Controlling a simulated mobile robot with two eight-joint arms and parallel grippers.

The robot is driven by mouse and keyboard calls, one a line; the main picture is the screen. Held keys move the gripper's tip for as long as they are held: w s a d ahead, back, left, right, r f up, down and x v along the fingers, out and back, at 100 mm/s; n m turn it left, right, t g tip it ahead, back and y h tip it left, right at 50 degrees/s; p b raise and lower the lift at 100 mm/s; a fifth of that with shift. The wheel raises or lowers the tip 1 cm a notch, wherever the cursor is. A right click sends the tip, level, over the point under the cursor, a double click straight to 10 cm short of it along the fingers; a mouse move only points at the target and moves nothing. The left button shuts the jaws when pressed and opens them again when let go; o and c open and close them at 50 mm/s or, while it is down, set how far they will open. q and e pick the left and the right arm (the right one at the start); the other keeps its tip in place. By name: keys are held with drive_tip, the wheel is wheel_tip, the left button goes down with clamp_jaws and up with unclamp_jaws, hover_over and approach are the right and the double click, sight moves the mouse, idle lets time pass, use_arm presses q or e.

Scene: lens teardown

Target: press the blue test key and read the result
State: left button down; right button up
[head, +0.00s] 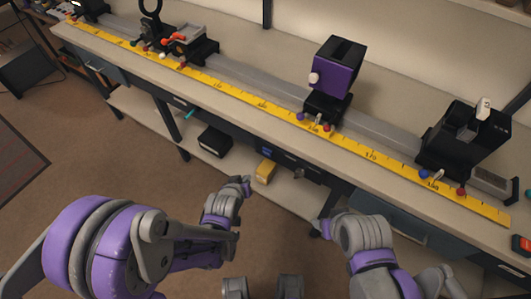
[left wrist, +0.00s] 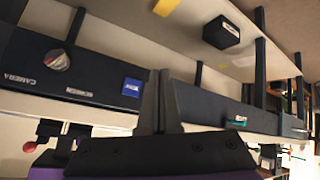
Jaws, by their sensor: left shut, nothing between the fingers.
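The blue test key (left wrist: 131,87) is a small blue square with pale marks on the black front panel (left wrist: 95,95) in the left wrist view. In the head view it shows as a small blue patch (head: 266,152) under the bench's front edge. My left gripper (left wrist: 157,75) is shut and empty, its fingertips beside the key in the picture; I see no contact. In the head view my left gripper (head: 244,184) is below and in front of the panel. My right gripper (head: 321,227) is low in front of the bench, its fingers not clear. No result is readable.
The panel also bears a round pale piece (left wrist: 57,61) and the word CAMERA. On the bench stand a yellow scale (head: 220,87), a purple box (head: 334,72) and a black unit (head: 462,140) on the rail. A black box (head: 215,141) and yellow block (head: 265,172) lie on the lower shelf.

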sight(265, 154)
use_arm(q)
drive_tip(key=w+d+p, duration=0.1)
drive_tip(key=w+d, duration=0.4)
drive_tip(key=w, duration=0.2)
idle(0.4)
drive_tip(key=shift+w+d, duration=0.15)
drive_tip(key=shift+d, duration=0.05)
idle(1.8)
drive_tip(key=shift+w+d, duration=0.15)
drive_tip(key=shift+w, duration=0.1)
drive_tip(key=shift+w+d, duration=0.25)
drive_tip(key=shift+w, duration=0.05)
idle(0.7)
idle(0.3)
drive_tip(key=shift+s+a, duration=0.5)
drive_tip(key=shift+s, duration=0.15)
